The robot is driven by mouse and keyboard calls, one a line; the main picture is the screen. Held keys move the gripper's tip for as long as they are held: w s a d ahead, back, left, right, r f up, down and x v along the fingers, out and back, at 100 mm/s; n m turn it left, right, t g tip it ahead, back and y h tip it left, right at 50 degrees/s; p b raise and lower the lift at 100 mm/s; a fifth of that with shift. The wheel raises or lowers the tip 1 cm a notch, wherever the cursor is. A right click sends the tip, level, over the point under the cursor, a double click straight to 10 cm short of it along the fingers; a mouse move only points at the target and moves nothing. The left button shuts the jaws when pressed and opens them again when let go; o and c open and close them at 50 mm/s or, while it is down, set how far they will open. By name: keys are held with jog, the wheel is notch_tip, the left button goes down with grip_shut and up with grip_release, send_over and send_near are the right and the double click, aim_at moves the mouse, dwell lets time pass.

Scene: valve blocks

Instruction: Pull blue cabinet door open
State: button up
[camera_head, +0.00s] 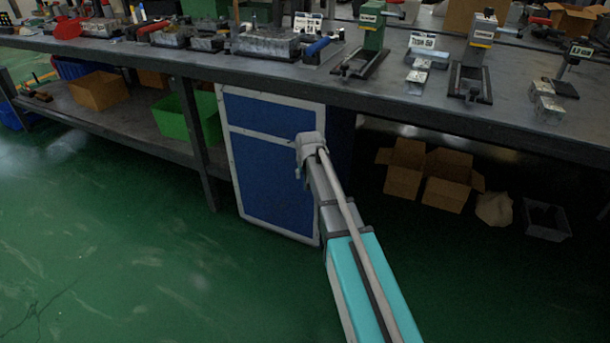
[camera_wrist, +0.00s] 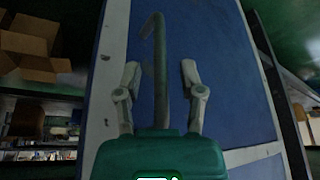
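The blue cabinet door (camera_head: 272,185) with a pale frame is under the workbench in the head view and looks closed. It fills much of the wrist view as a blue panel (camera_wrist: 225,90). A grey bar handle (camera_wrist: 160,45) with a bent end stands out in front of the blue panel. My gripper (camera_wrist: 160,73) is open, with one finger on each side of the bar and visible gaps between. In the head view my gripper (camera_head: 302,160) is at the door's right side, and my wrist hides the handle there.
A blue drawer front (camera_head: 262,115) sits above the door. The workbench (camera_head: 450,105) overhangs the cabinet, with valve blocks and tools on top. A green bin (camera_head: 172,118) is on the shelf to the left. Open cardboard boxes (camera_head: 430,175) lie to the right. Green floor in front is clear.

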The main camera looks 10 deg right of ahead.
grip_shut()
jog(key=shift+s, duration=0.15)
